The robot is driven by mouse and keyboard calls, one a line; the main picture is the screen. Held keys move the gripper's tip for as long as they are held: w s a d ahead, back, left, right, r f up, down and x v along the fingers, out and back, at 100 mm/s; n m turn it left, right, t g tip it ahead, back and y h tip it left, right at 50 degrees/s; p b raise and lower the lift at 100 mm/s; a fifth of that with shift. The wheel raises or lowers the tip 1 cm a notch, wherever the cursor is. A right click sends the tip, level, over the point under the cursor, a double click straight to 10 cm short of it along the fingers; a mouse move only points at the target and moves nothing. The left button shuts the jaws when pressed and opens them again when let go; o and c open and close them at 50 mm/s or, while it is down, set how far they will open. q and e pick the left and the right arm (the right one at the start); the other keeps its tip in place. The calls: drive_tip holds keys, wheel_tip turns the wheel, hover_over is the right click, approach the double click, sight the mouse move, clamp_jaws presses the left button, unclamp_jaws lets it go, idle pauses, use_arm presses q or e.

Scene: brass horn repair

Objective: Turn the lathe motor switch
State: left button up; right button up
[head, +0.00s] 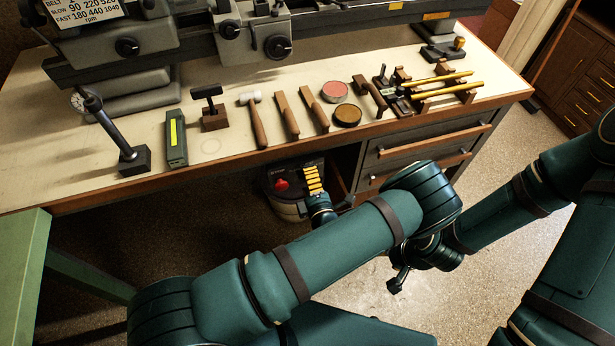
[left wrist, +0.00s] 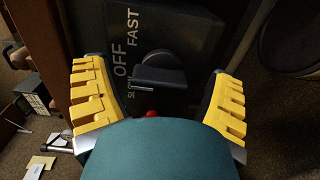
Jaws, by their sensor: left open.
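The lathe motor switch is a dark lever knob (left wrist: 158,72) on a dark panel (left wrist: 195,30) marked OFF, FAST and SLOW in the left wrist view. A red button (left wrist: 152,113) shows just below the knob, and a red part (head: 281,184) also shows on the switch box (head: 275,172) under the bench in the head view. My left gripper (head: 313,182) is at the panel's right side there. In the left wrist view its yellow-padded fingers (left wrist: 158,80) are open, on either side of the knob. I see no contact. My right gripper (head: 398,281) is small and dark; its jaws are unclear.
The switch box is below the workbench edge (head: 215,182), beside the drawers (head: 425,150). A lathe (head: 200,45), hammers and other hand tools lie on the bench above. The floor (head: 350,285) is partly clear.

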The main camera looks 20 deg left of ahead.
use_arm(q)
drive_tip(key=c, duration=1.2)
drive_tip(key=n+p, duration=0.1)
drive_tip(key=n, duration=0.2)
drive_tip(key=shift+n, duration=0.3)
drive_tip(key=shift+n+p, duration=0.5)
drive_tip(key=shift+n, duration=1.5)
drive_tip(key=o, duration=1.2)
